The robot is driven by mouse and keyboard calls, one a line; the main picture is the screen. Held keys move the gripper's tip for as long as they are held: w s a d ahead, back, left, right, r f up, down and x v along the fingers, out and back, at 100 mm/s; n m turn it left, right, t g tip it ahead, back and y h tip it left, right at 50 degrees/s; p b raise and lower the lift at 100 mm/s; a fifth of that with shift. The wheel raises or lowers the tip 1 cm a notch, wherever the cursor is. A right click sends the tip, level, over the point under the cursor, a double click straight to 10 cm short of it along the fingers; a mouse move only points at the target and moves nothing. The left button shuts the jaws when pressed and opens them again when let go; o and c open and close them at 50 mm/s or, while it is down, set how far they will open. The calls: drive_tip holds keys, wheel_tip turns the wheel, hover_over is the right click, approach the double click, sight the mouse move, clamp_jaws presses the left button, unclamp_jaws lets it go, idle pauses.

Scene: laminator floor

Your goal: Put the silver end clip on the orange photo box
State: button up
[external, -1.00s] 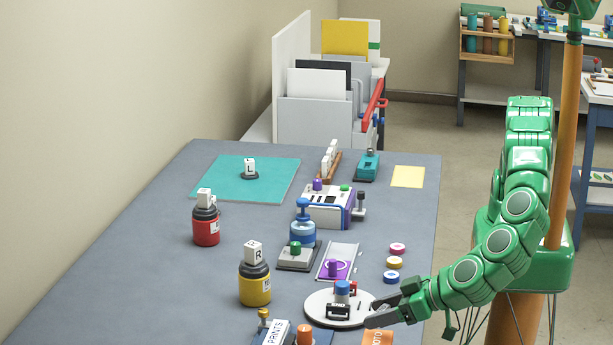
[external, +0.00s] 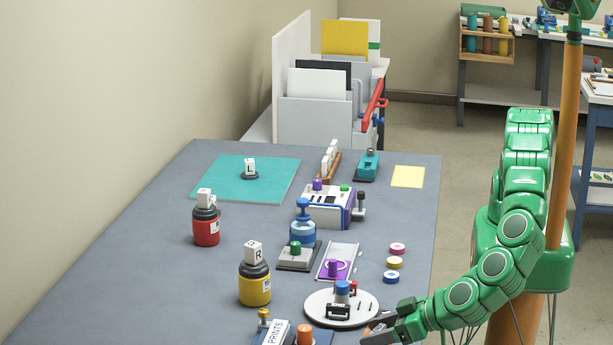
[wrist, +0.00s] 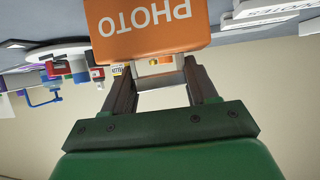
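The orange photo box (wrist: 150,40), lettered PHOTO, fills the top middle of the wrist view, just beyond my fingertips. My gripper (wrist: 162,75) has a pale, shiny block-like piece, the silver end clip (wrist: 160,84), between its dark fingers. The clip spans the gap and appears to touch both fingers; its far part is hidden by the box. In the external view my gripper (external: 385,328) is low at the table's right front edge, mostly covering the box, and the clip is too small to make out there.
A white round plate (external: 312,312) with a blue-topped device lies left of my gripper. Yellow (external: 254,290) and red (external: 206,232) bottles stand further left. Small tape rolls (external: 392,277) lie behind the plate. The table's left front is clear.

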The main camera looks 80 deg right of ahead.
drive_tip(key=o, duration=0.4)
drive_tip(key=shift+r, duration=0.2)
drive_tip(key=s+r, duration=0.4)
drive_tip(key=r, duration=0.5)
drive_tip(key=shift+s+a+r, duration=0.15)
drive_tip(key=shift+s+a, duration=0.05)
drive_tip(key=shift+a, duration=0.1)
